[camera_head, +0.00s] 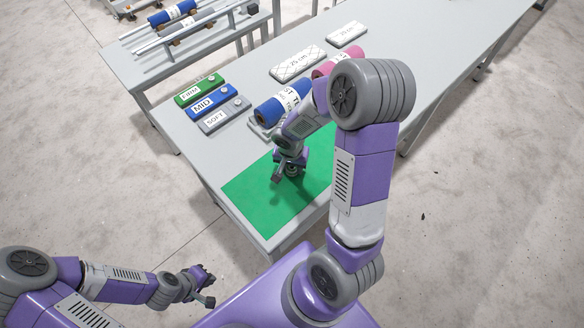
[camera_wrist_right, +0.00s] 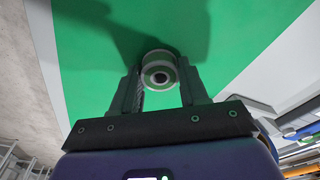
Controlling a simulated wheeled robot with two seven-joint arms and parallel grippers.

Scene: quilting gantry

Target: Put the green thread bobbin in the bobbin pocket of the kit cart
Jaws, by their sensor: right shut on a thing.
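The thread bobbin (camera_wrist_right: 160,72) shows end-on in the right wrist view, with a pale greenish rim and a dark centre hole. My right gripper (camera_wrist_right: 161,88) is shut on it, one finger on each side. In the head view my right gripper (camera_head: 291,174) points down over the green mat, and the bobbin is hardly visible there. Whether the bobbin touches the mat is unclear. My left gripper (camera_head: 210,289) is empty, with its fingers apart, off the table at lower left. I do not see the kit cart or its bobbin pocket.
The green mat (camera_head: 250,200) covers the near end of the long grey table (camera_head: 195,160). Behind it lie a blue roll (camera_head: 275,108), a pink roll (camera_head: 325,68), FIRM, MID and SOFT blocks (camera_head: 214,104) and white pads (camera_head: 297,64). A side table (camera_head: 150,65) stands at upper left.

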